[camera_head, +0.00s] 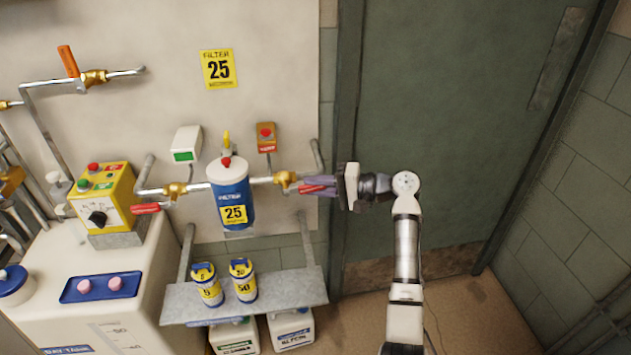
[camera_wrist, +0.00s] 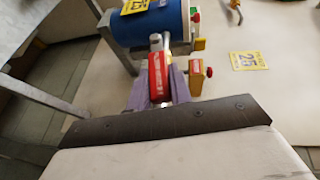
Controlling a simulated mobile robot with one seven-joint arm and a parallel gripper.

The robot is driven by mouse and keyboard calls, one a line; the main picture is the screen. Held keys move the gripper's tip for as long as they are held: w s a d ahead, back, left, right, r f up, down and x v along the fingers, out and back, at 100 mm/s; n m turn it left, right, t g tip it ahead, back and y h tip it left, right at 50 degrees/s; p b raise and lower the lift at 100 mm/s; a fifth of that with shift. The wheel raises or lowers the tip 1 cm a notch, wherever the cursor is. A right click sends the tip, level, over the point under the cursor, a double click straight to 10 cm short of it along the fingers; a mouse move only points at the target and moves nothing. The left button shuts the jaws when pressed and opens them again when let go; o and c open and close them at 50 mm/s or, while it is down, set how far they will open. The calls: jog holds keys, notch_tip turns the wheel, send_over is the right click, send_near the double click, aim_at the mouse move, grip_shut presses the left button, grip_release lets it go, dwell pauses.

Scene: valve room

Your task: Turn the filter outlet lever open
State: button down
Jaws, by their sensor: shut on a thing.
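The filter (camera_head: 231,197) is a blue cylinder with a white cap and a yellow "25" label, fixed on the pale wall panel. A brass valve (camera_head: 284,180) sits on the pipe to its right. The red outlet lever (camera_head: 313,188) points right from this valve, roughly in line with the pipe. My gripper (camera_head: 322,187) reaches in from the right with its purple fingers shut on the lever. In the wrist view the red lever (camera_wrist: 158,76) lies between the purple fingers, and the blue filter (camera_wrist: 155,22) is just beyond.
Another red lever (camera_head: 146,208) is on the filter's left pipe. A grey shelf (camera_head: 285,297) below holds two blue-and-yellow cartridges (camera_head: 242,280). A yellow control box (camera_head: 103,198) stands at left. A dark green door (camera_head: 450,120) is behind my arm. Floor at the lower right is clear.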

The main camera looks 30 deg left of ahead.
jog(key=shift+f+m+y, duration=0.4)
jog(key=shift+f+y, duration=0.25)
jog(key=shift+y, duration=0.25)
jog(key=shift+w+d+b, duration=0.1)
jog(key=shift+b, duration=0.2)
jog(key=c, duration=1.3)
grip_release()
jog(key=shift+o, duration=0.2)
jog(key=b+v, duration=0.3)
jog(key=v, duration=1)
jog(key=shift+w+d+g, duration=0.25)
jog(key=shift+d+g, duration=0.1)
jog(key=shift+g, duration=0.05)
jog(key=shift+f, duration=0.15)
